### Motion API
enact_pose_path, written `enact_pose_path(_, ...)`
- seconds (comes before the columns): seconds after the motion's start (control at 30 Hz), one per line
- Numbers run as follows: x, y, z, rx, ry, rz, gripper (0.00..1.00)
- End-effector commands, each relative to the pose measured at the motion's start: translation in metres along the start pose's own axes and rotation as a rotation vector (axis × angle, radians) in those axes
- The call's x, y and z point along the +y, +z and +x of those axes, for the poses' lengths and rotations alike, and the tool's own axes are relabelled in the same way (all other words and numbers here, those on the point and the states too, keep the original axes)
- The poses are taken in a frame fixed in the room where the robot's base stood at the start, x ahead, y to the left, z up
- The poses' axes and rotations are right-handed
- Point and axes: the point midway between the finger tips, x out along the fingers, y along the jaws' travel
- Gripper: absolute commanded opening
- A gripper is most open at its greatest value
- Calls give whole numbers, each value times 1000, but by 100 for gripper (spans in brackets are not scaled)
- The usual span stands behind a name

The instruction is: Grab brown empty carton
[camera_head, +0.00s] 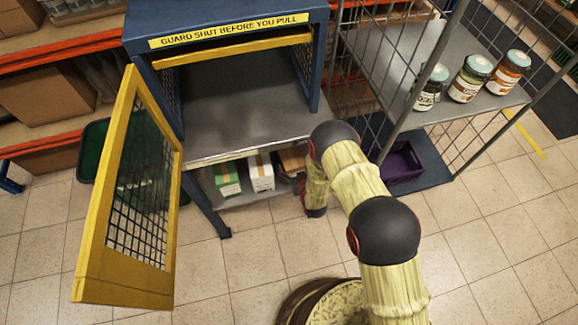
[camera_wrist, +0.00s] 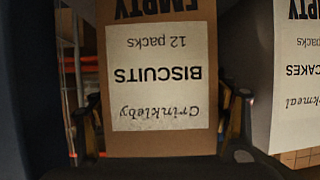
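The brown carton (camera_head: 292,158) sits on the lower shelf under the blue bench, at the right end of a row of cartons, partly hidden by my arm. In the wrist view the brown carton (camera_wrist: 157,146) fills the middle, with an upside-down label reading "Crinkleby BISCUITS 12 packs" and "EMPTY" beyond it. My gripper (camera_wrist: 163,118) has its fingers spread wide, one at each side of the carton's near face. I cannot tell whether they touch it. In the head view the gripper is hidden behind my arm.
A white carton (camera_head: 261,172) and a green carton (camera_head: 227,177) stand left of the brown one. A yellow mesh guard door (camera_head: 140,190) hangs open at left. A wire cage (camera_head: 400,75) with several jars and a purple crate (camera_head: 400,163) stands at right.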

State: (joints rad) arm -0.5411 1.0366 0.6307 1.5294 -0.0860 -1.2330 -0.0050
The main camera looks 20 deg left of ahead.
Motion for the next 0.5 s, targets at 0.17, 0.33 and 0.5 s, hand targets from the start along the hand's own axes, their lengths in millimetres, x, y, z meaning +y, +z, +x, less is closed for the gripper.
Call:
enact_pose_path(0.17, 0, 0, 0, 0, 0, 0, 62)
enact_pose_path(0.33, 0, 0, 0, 0, 0, 0, 52)
enact_pose_path(0.5, 0, 0, 0, 0, 0, 0, 43)
